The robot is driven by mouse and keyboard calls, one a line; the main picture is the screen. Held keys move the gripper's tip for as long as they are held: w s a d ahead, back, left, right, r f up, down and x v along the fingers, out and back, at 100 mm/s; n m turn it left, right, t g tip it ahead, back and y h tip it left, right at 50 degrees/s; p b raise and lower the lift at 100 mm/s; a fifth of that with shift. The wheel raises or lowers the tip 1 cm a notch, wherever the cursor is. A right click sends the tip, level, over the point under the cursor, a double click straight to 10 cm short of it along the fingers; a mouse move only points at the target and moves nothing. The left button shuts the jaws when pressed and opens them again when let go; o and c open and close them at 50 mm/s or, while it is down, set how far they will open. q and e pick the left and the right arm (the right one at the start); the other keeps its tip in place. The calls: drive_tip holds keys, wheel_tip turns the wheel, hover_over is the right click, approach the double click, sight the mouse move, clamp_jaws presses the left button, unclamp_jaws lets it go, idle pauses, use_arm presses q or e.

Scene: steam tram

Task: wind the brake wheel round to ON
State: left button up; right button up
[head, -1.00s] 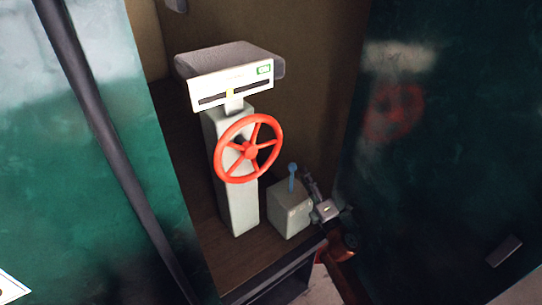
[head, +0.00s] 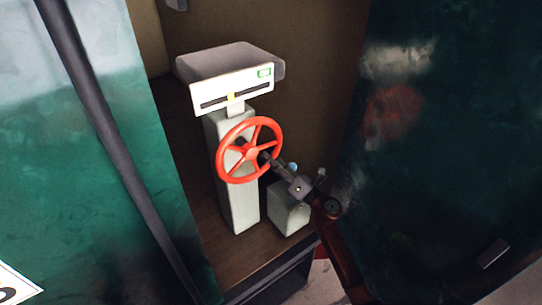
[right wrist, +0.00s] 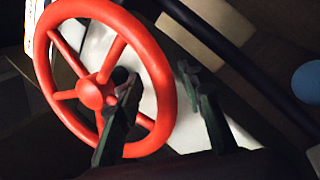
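The brake wheel (head: 249,150) is a red spoked ring on the front of a grey post (head: 240,210). It also shows large in the right wrist view (right wrist: 94,94). Above it, a white gauge plate (head: 215,93) has a dark slot, a yellow pointer (head: 231,97) near mid-slot and a green label (head: 265,72) at its right end. My right gripper (head: 266,160) is at the wheel's right side. In the right wrist view my right gripper (right wrist: 160,78) is open, its fingers on either side of the rim's right part; contact is unclear. My left gripper is out of view.
A grey box (head: 288,214) with a blue-knobbed lever (head: 292,167) stands right of the post, partly behind my right arm. The blue knob (right wrist: 308,82) shows at the right wrist view's edge. Dark green panels (head: 430,170) flank the opening on both sides.

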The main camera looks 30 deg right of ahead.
drive_tip(key=shift+w, duration=0.15)
drive_tip(key=shift+c, duration=0.2)
clamp_jaws()
idle(0.5)
